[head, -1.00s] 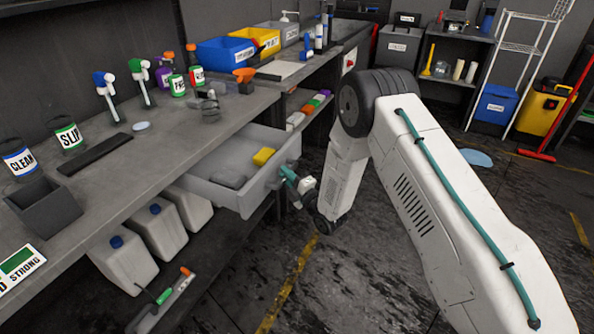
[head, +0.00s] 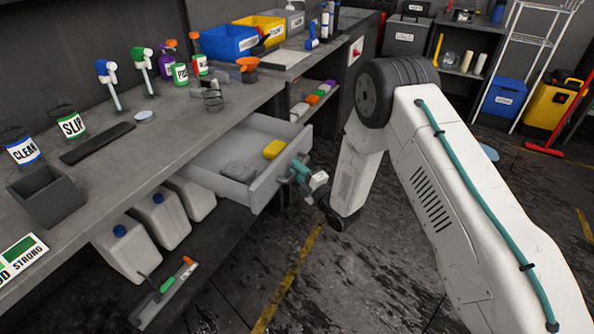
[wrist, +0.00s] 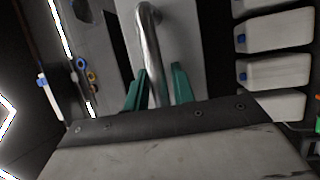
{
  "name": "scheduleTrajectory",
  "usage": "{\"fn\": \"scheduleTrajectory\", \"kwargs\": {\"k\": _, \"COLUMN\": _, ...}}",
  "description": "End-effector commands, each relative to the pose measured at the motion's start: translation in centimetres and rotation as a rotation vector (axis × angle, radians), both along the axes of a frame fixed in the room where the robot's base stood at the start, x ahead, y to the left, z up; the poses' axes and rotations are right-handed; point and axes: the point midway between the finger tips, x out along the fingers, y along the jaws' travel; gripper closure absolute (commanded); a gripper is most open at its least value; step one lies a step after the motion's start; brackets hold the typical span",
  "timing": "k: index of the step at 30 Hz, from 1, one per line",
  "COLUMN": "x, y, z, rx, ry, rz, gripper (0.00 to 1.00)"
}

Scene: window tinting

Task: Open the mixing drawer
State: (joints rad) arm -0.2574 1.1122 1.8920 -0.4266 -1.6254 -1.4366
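The mixing drawer (head: 237,193) stands well out from under the workbench, its inside showing from above. A yellow block (head: 274,150) and a grey rounded item (head: 238,172) lie in it. My gripper (head: 301,170) is at the drawer's front face. In the head view the handle is mostly hidden by the fingers.
The workbench (head: 165,125) holds spray bottles, labelled containers, a blue bin (head: 228,42) and a yellow bin (head: 262,30). The floor (head: 330,275) in front is clear. A shelf with coloured items (head: 313,98) is behind the drawer.

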Motion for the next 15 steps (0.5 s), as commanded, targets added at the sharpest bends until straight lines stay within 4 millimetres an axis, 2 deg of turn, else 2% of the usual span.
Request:
{"fn": "scheduleTrajectory", "kwargs": {"k": 5, "x": -0.8, "y": -0.7, "z": -0.2, "rx": 0.000, "ry": 0.001, "rz": -0.002, "gripper": 0.75}}
{"fn": "scheduleTrajectory", "kwargs": {"k": 15, "x": -5.0, "y": -4.0, "z": -1.2, "rx": -0.001, "ry": 0.002, "rz": 0.000, "gripper": 0.75}}
